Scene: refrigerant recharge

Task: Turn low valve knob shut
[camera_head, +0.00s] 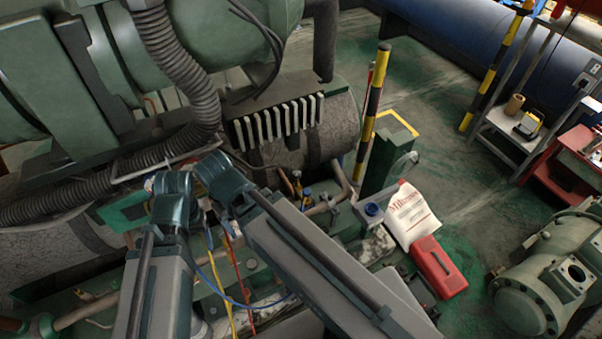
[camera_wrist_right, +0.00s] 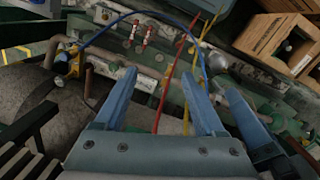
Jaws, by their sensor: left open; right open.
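I cannot make out the low valve knob clearly in either view. A brass fitting with a blue part (camera_wrist_right: 70,62) sits at the upper left of the right wrist view, with a blue hose (camera_wrist_right: 108,27) arching from it. My right gripper (camera_wrist_right: 162,92) is open, its two blue fingers apart. A red hose (camera_wrist_right: 165,82) and a yellow hose (camera_wrist_right: 188,115) show between the fingers, and I see nothing gripped. In the head view my left gripper (camera_head: 172,184) is beside the right wrist, over the machine; its fingertips are mostly hidden.
A ribbed grey duct (camera_head: 170,55) and the green machine body crowd the left. A white sack (camera_head: 408,213) and a red case (camera_head: 437,267) lie right of my arms. A yellow-and-black post (camera_head: 372,110) stands behind.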

